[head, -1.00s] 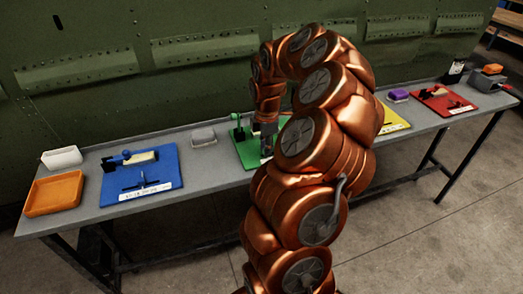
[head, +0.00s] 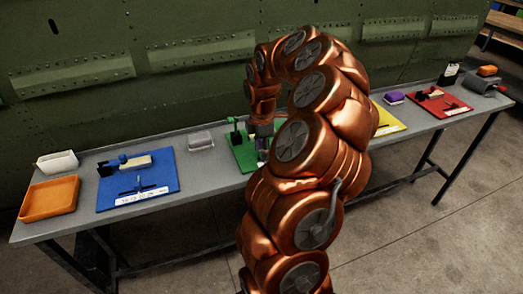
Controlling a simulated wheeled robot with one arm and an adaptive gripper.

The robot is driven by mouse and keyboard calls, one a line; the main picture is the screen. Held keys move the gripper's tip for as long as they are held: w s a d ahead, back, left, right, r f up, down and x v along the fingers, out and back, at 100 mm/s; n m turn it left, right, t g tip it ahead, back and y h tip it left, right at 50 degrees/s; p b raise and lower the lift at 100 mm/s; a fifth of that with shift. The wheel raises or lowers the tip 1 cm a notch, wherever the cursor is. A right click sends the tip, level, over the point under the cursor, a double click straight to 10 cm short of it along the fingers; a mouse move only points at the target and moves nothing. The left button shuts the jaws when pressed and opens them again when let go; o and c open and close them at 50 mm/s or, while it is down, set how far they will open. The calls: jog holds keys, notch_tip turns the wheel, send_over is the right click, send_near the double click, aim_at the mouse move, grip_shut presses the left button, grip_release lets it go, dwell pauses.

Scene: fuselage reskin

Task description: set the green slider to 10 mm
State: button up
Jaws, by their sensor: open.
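The green board (head: 241,155) lies on the grey bench and is mostly hidden behind my copper-coloured arm. My gripper (head: 263,150) points down over the right part of the green board. Its fingertips are small and partly hidden by my arm, so contact with the slider cannot be told. Nothing is visibly held.
A blue board (head: 165,173) lies left, with an orange tray (head: 50,198) and white bin (head: 57,162) beyond. A grey block (head: 200,140) sits between blue and green. Yellow (head: 385,124) and red (head: 441,106) boards lie right. The green riveted fuselage wall (head: 200,60) stands behind.

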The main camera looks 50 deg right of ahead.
notch_tip(320, 180, up, 12)
jog(key=shift+f, duration=0.15)
dwell(0.3)
dwell(0.4)
